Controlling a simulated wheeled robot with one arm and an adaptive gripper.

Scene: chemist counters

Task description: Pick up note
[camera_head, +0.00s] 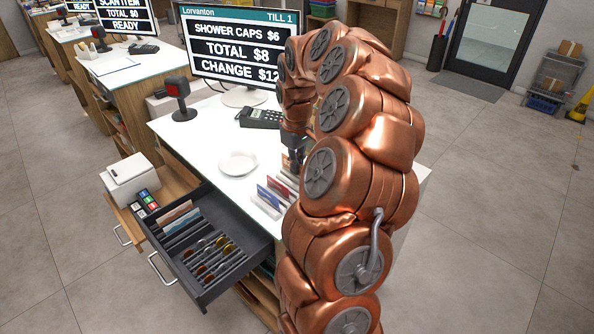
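An open dark cash drawer (262,241) sticks out from the counter at the lower left. Several upright notes (176,211), pinkish-brown and pale blue, stand in its far-left slots. Coins lie in its other slots. My copper-coloured arm rises at the right and bends down over the counter. My gripper (294,158), dark and mostly hidden behind the arm, is low over the counter, to the right of the white dish and beyond the drawer. Its fingertips do not show clearly, so I cannot tell whether it holds anything.
The white counter (207,134) bears a white dish (238,163), a scanner (180,97), a card terminal (260,118) and a rack of coloured cards (272,196) near my arm. The till screen (231,45) reads TOTAL $8, with the change figure partly covered. Open floor lies right.

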